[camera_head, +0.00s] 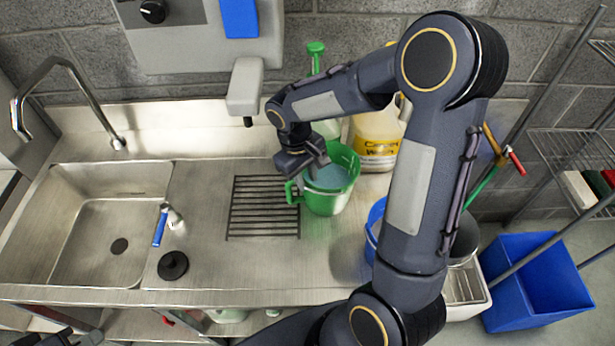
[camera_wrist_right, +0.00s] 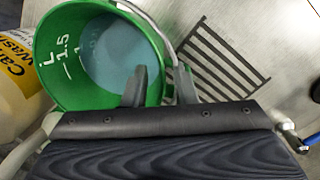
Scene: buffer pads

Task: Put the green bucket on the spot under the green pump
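The green bucket (camera_head: 326,201) stands on the steel counter, just right of the black drain grid, with pale blue inside it. It also shows in the wrist view (camera_wrist_right: 72,84). My right gripper (camera_head: 306,160) is at the bucket's left rim. In the wrist view its two fingers (camera_wrist_right: 162,84) straddle the rim, one inside and one outside, with a visible gap between them. A green pump (camera_head: 316,52) stands against the wall behind the bucket; its lower part is partly hidden. My left gripper (camera_head: 62,338) is only partly in view at the bottom left edge, and its fingers are unclear.
The drain grid (camera_head: 262,228) lies left of the bucket. A yellow-labelled jug (camera_head: 376,138) stands behind right. A grey wall dispenser (camera_head: 245,88) overhangs the counter. A blue bin (camera_head: 535,280) is right.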

